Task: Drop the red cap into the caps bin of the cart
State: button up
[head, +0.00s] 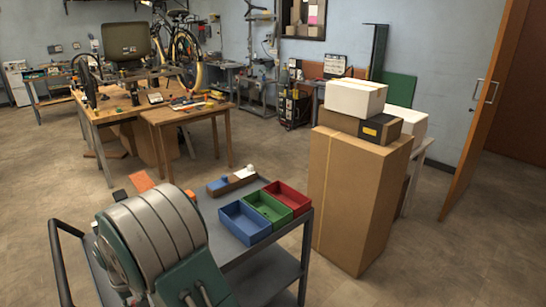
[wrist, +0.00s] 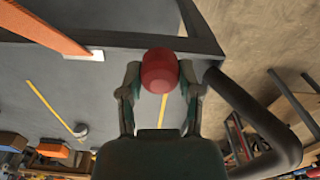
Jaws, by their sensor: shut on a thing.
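The red cap (wrist: 160,70) is round and sits between the two fingertips of my gripper (wrist: 160,82), which is shut on it. In the wrist view it appears over the grey top of the cart (wrist: 110,75). The cart also shows in the head view (head: 262,239), with a blue bin (head: 243,222), a green bin (head: 267,207) and a red bin (head: 288,196) side by side on it. I cannot tell which is the caps bin. In the head view my arm hides my gripper and the red cap.
A black cart handle (wrist: 262,120) curves at the right of the wrist view. An orange bar (wrist: 40,26) lies at upper left. A wooden block with white and blue parts (head: 231,181) stands behind the bins. A tall cardboard box (head: 350,200) stands right of the cart.

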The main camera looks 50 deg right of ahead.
aim_at(289, 204)
jog(key=l+u, duration=0.4)
jog(key=u, duration=0.15)
jog(key=k+l, duration=0.2)
jog(key=k+l+u, duration=0.15)
jog(key=k, duration=0.3)
jog(key=k+l+z, duration=0.1)
jog(key=l+z, duration=0.3)
jog(key=l, duration=0.9)
jog(key=i+l+z, duration=0.1)
jog(key=l+z, duration=0.3)
jog(key=l, duration=0.9)
